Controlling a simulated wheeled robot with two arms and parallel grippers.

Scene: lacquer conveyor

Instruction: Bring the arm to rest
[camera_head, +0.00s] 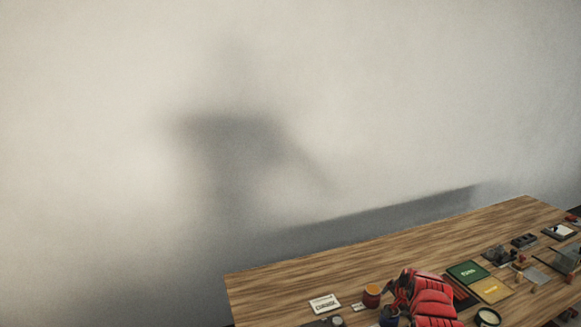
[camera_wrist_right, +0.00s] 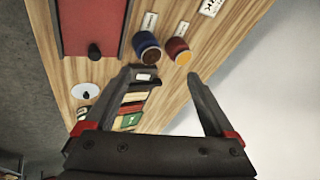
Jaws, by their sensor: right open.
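My right arm, red and black, reaches over the wooden table (camera_head: 290,275) at the bottom of the head view. In the right wrist view its gripper (camera_wrist_right: 160,77) has its two fingers spread apart with nothing between them. The red jar (camera_head: 372,295) also stands just left of my arm in the head view. My left gripper is in neither view.
A green book (camera_head: 468,271) and a yellow one (camera_head: 491,290) lie right of my arm. A white label card (camera_head: 325,303) lies to the left. A red panel (camera_wrist_right: 90,26) shows in the wrist view. The table's far left part is bare, with a pale wall (camera_head: 120,120) behind.

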